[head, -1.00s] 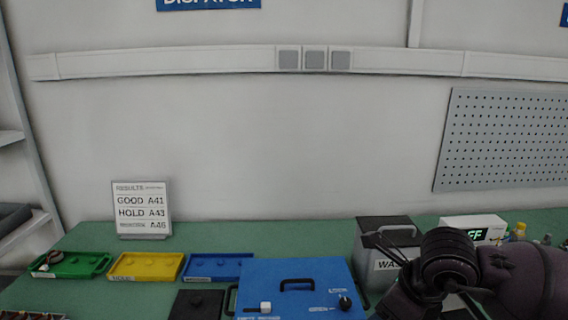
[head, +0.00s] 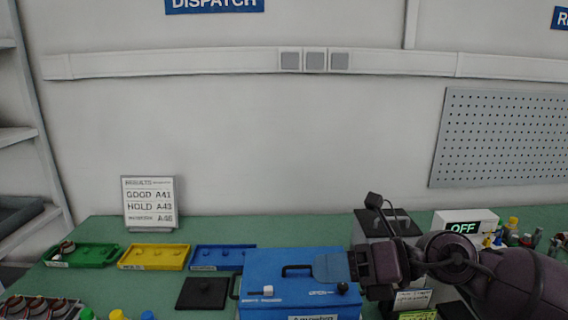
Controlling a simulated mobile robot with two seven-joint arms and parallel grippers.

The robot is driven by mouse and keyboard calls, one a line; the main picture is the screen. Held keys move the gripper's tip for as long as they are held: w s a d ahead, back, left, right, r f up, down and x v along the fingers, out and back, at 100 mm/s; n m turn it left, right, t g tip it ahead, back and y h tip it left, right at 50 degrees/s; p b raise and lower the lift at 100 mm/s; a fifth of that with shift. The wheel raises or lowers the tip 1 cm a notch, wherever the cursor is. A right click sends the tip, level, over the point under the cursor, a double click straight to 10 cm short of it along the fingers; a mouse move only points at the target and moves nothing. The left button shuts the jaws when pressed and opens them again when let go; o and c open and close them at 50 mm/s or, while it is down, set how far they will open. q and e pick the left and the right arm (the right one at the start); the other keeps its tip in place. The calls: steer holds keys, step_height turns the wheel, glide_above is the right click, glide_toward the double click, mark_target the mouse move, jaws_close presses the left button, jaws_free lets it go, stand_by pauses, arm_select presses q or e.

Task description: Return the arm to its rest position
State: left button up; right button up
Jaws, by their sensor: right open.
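My right arm (head: 510,285) comes in from the right, above the bench. My right gripper (head: 334,267) points left, with its flat grey-blue fingertip side in front of the right part of the blue tester box (head: 270,262). It is open and I see nothing held in it. Whether it touches the box or hovers above it, I cannot tell. The right gripper and wrist hide part of the box's right edge and of the grey bin (head: 370,228) behind. My left gripper is not in view.
Green (head: 95,254), yellow (head: 150,257) and blue (head: 222,257) trays line the back left; the green one holds a round part. A black plate (head: 203,293) lies in front. A results sign (head: 150,203) stands behind. A display (head: 465,222) reads OFF. Small bottles (head: 513,226) stand right.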

steer(key=w+d+r+m+t+y, duration=0.1)
steer(key=w+d+m+t+y, duration=0.4)
steer(key=m+t, duration=0.7)
steer(key=w+d+f+m+t+h, duration=0.15)
steer(key=d+f+m+h, duration=0.25)
steer(key=f+m+h, duration=0.45)
steer(key=w+d+f+m+t+h, duration=0.1)
steer(key=d+f+m+t+h, duration=0.3)
steer(key=m, duration=0.7)
steer(key=s+d+f+m+g+h, duration=0.2)
steer(key=s+d+f+m+h, duration=0.15)
steer(key=f, duration=0.55)
steer(key=s+d+f+m+g+h, duration=0.25)
steer(key=s+f+m, duration=0.2)
steer(key=f, duration=0.45)
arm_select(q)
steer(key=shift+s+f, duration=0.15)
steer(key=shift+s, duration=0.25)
arm_select(e)
steer(key=s+d+f+m+g+h, duration=0.1)
steer(key=s+f, duration=0.3)
steer(key=s, duration=0.3)
steer(key=s+d+f+m+g+h, duration=0.1)
steer(key=s+f+m+g, duration=0.1)
steer(key=s+f, duration=0.3)
steer(key=shift+s+f, duration=0.25)
steer(key=shift+s, duration=1)
steer(key=shift+a, duration=0.1)
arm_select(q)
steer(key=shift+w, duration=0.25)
